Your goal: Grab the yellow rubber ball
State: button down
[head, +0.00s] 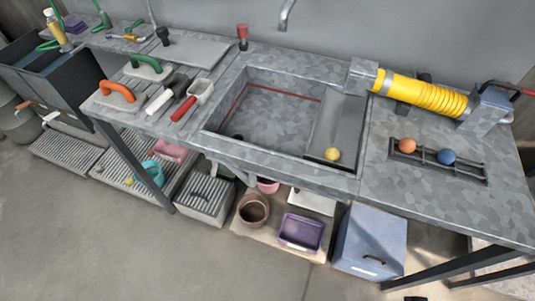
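The yellow ball (332,154) lies at the front right of the recessed sink basin (255,128), at the low end of a grey sloped chute (338,120). It looks small and matte, near the basin's front wall. An orange ball (407,145) and a blue ball (446,156) sit in a dark rack on the counter to the right. My gripper is not in view.
A yellow ribbed tube (420,93) lies across the counter at the back right. Trowels and handled tools (150,68) cover the left counter. Below stand a purple bin (300,232) and a blue box (370,240). The floor in front is clear.

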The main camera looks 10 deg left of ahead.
aim_at(332, 154)
jog(key=i+j+u, duration=0.2)
jog(key=u, duration=0.15)
jog(key=i+j+u, duration=0.1)
jog(key=i+u, duration=0.15)
jog(key=u, duration=0.15)
jog(key=i+u, duration=0.2)
jog(key=u, duration=0.15)
